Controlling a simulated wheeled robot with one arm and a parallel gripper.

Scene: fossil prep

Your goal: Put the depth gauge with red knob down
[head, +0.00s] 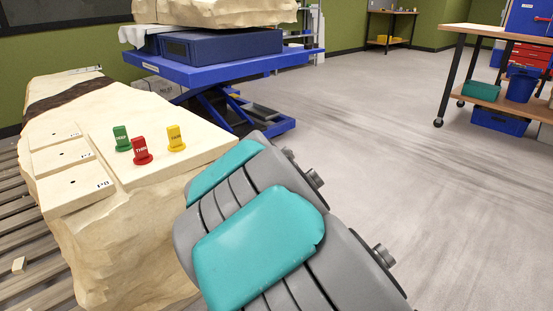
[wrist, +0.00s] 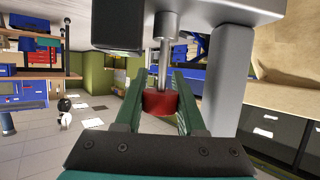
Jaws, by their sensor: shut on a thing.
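The depth gauge's red knob (wrist: 159,102) shows in the wrist view between the two green fingers of my gripper (wrist: 160,98). The fingers are shut on it. A metal shaft (wrist: 163,60) runs from the knob toward the top of the picture. In the head view my gripper and the gauge do not show; my grey and teal arm fills the lower middle.
A pale stone block (head: 125,235) stands at the left. On it are a green marker (head: 122,139), a red marker (head: 141,151), a yellow marker (head: 176,139) and flat plates with holes (head: 75,183). A blue lift table (head: 215,70) stands behind.

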